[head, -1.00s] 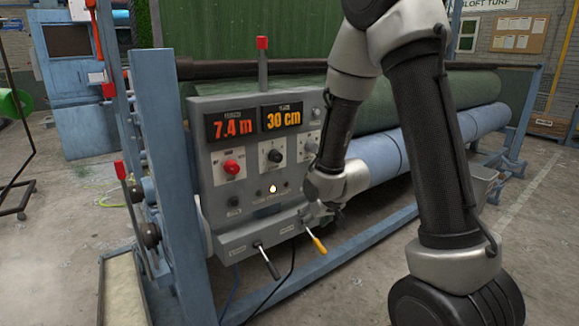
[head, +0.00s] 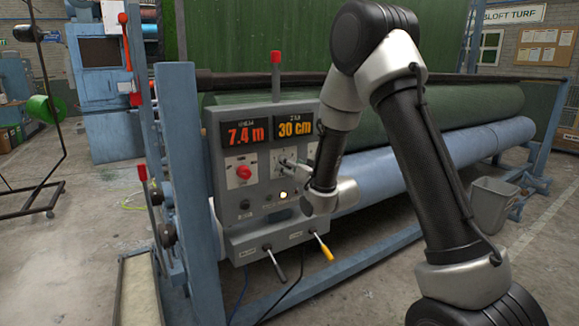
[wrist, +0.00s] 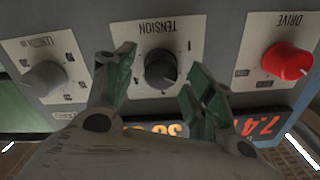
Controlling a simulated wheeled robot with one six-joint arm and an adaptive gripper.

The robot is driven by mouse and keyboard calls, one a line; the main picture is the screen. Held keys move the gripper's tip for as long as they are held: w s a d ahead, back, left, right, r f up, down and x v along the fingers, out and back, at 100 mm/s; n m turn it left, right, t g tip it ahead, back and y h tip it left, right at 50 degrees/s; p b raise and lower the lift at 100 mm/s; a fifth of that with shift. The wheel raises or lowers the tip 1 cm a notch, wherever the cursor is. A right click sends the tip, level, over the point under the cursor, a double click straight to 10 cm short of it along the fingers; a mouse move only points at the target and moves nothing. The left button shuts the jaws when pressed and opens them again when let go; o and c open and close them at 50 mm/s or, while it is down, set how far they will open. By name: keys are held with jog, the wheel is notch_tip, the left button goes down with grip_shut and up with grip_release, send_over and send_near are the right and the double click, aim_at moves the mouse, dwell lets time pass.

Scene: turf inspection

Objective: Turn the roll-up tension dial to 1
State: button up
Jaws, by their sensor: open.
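The tension dial (wrist: 160,72) is a dark round knob on a white plate (wrist: 195,25) marked TENSION, upside down in the wrist view. A numeral 1 shows near the plate's edge; where the knob's pointer sits I cannot tell. My gripper (wrist: 152,88) is open, with one finger on each side of the dial and gaps showing between fingers and knob.
A red drive knob (wrist: 287,62) and a grey length knob (wrist: 45,77) flank the dial. Black-handled (head: 275,264) and yellow-handled (head: 322,247) levers stick out below the panel. A blue post (head: 184,180) stands left; a grey bin (head: 493,206) is at right.

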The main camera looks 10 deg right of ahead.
jog(key=shift+w+a, duration=0.2)
jog(key=shift+w, duration=0.35)
jog(key=c, duration=1)
jog(key=n, duration=1.1)
jog(key=shift+s+a+n, duration=0.1)
jog(key=shift+n, duration=0.3)
jog(key=o, duration=1)
